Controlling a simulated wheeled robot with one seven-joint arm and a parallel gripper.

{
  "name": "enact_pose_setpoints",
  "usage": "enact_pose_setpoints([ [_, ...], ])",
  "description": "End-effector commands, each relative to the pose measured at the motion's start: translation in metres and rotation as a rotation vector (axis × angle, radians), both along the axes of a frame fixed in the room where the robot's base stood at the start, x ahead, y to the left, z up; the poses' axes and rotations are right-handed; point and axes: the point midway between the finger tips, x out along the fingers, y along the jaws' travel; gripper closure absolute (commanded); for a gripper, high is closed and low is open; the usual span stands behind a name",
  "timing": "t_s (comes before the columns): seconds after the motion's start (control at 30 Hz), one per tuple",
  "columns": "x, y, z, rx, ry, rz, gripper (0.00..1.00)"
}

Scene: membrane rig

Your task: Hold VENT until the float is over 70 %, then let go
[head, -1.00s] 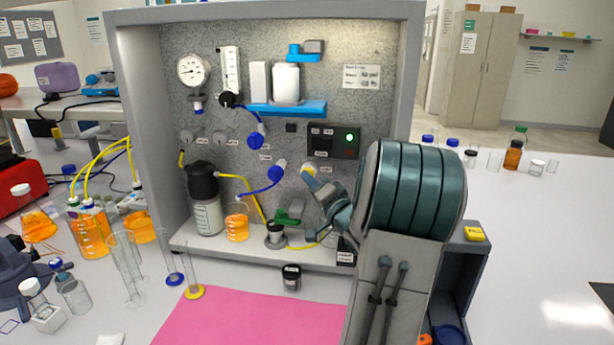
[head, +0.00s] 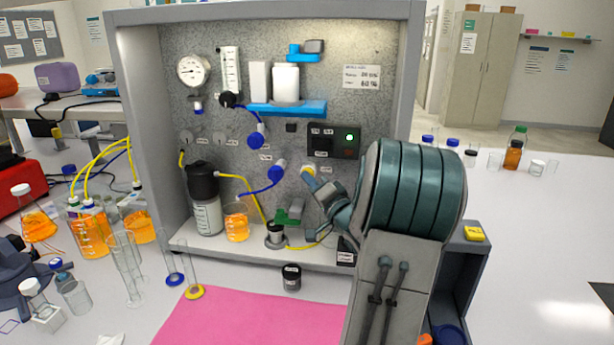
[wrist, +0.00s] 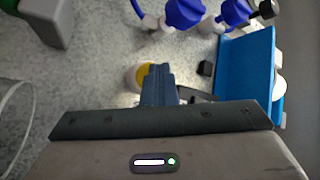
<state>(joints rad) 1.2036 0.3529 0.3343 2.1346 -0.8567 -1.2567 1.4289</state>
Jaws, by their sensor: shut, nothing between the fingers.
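My gripper (head: 310,181) is shut and empty, its fingertips at a round pale-and-yellow button (head: 308,170) low on the rig's back panel. This looks like the VENT button, but its label is too small to read. In the wrist view the closed fingers (wrist: 158,72) cover part of the yellow button (wrist: 145,76). I cannot tell whether the button is pressed in. An upright white scale tube (head: 229,70), probably the float gauge, is at the panel's upper left. Its float level is too small to read.
A round dial gauge (head: 193,70) is left of the tube. A dark control box (head: 333,141) with a lit green lamp is above the button. A blue shelf (head: 288,108) juts out above. Blue hose fittings (head: 277,171) are left of my fingers. A green clamp (head: 287,217) is below.

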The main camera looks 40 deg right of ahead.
Motion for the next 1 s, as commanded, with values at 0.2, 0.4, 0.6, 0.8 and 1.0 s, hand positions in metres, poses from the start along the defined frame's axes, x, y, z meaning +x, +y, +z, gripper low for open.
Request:
enact_pose_setpoints([
  [0.2, -0.004, 0.004, 0.000, 0.000, 0.001, -0.001, 1.00],
  [0.4, -0.011, 0.012, -0.001, 0.000, 0.002, -0.001, 1.00],
  [0.6, -0.012, 0.014, -0.001, 0.000, 0.001, -0.001, 1.00],
  [0.8, -0.013, 0.015, 0.000, 0.000, 0.000, 0.000, 1.00],
  [1.0, -0.024, 0.029, 0.000, 0.000, 0.001, 0.000, 1.00],
])
